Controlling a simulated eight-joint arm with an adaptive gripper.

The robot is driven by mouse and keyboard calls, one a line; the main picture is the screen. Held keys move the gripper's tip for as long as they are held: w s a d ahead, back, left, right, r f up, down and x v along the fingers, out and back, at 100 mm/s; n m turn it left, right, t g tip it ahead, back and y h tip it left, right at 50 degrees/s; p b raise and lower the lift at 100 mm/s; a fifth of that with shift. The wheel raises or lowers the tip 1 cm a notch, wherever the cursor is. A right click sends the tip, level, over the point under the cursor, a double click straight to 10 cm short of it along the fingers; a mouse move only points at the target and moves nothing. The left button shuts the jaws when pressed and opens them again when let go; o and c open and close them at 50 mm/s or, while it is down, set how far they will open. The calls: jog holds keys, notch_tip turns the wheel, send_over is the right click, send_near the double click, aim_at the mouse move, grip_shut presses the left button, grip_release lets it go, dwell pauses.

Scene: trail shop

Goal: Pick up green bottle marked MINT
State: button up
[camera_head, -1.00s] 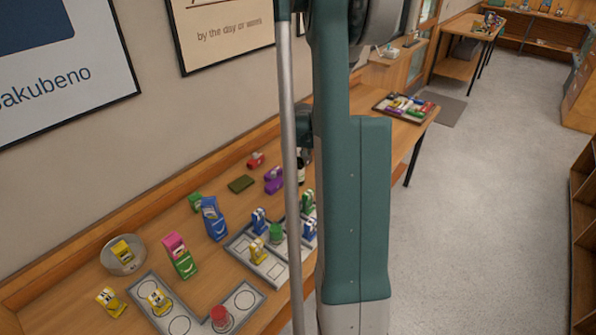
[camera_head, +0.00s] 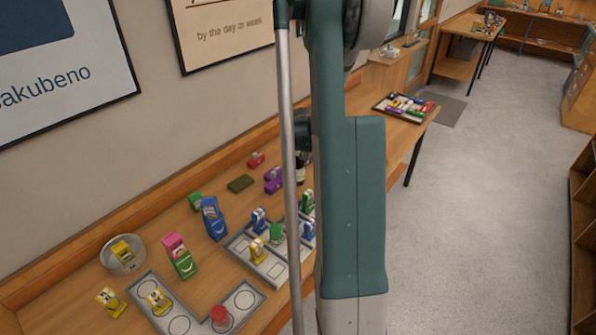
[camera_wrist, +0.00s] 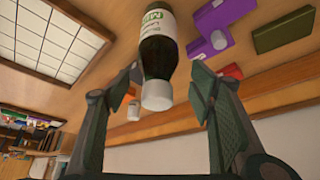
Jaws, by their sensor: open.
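The dark green bottle (camera_wrist: 158,50) has a white cap and a white label with green lettering, partly cut off at the top edge of the wrist view. In the head view the bottle (camera_head: 300,174) stands on the wooden table, partly hidden behind my arm. My gripper (camera_wrist: 165,86) is open, with one finger on each side of the bottle's capped end in the wrist picture. The fingers do not appear to touch it. I cannot tell how far the bottle reaches between them. In the head view the fingertips are hidden by my arm.
A purple item (camera_head: 273,181) and a dark green block (camera_head: 241,184) lie left of the bottle. A tray of mixed items (camera_head: 378,106) sits at the table's far end. The wall runs along the back.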

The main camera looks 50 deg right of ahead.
jog(key=shift+f, duration=0.1)
jog(key=shift+x, duration=2.5)
jog(key=shift+s+d, duration=0.1)
jog(key=c, duration=1.2)
jog(key=shift+r, duration=5)
